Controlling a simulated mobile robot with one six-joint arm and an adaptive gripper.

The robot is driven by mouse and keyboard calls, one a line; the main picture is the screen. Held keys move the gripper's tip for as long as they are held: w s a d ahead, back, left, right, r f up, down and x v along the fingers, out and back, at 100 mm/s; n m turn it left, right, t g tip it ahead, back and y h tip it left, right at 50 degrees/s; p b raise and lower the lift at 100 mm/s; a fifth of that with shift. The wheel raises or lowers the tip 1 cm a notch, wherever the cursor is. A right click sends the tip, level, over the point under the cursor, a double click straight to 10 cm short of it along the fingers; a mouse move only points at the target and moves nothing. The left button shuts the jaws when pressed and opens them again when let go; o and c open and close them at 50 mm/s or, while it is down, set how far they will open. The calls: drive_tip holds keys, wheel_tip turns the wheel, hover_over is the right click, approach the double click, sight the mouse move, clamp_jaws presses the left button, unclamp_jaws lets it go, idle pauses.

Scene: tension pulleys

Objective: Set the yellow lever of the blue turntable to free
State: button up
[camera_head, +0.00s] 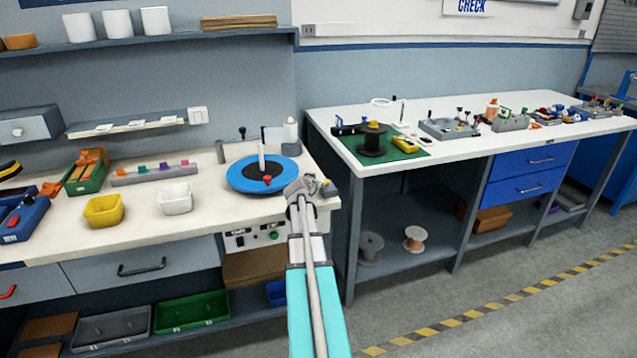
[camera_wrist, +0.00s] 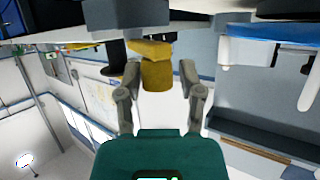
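The blue turntable (camera_head: 240,177) lies flat near the right end of the left bench, with a dark centre, an upright white spindle and a red knob. Its blue edge seems to show at the upper right in the wrist view (camera_wrist: 270,48). My gripper (camera_head: 304,186) is at the bench's right end, just right of the turntable. In the wrist view my gripper (camera_wrist: 159,70) is open, with a gap on both sides of a stubby yellow piece (camera_wrist: 156,76), apparently the lever. Whether the fingers touch it is unclear. In the head view my gripper hides the lever.
A white bin (camera_head: 176,200) and a yellow bin (camera_head: 103,211) stand left of the turntable. A white bottle (camera_head: 290,132) and dark posts stand behind it. A control panel (camera_head: 250,238) is below the bench edge. Another bench (camera_head: 350,130) with fixtures stands to the right.

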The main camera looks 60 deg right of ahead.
drive_tip(key=shift+o, duration=0.7)
drive_tip(key=shift+s, duration=0.1)
drive_tip(key=shift+r, duration=0.15)
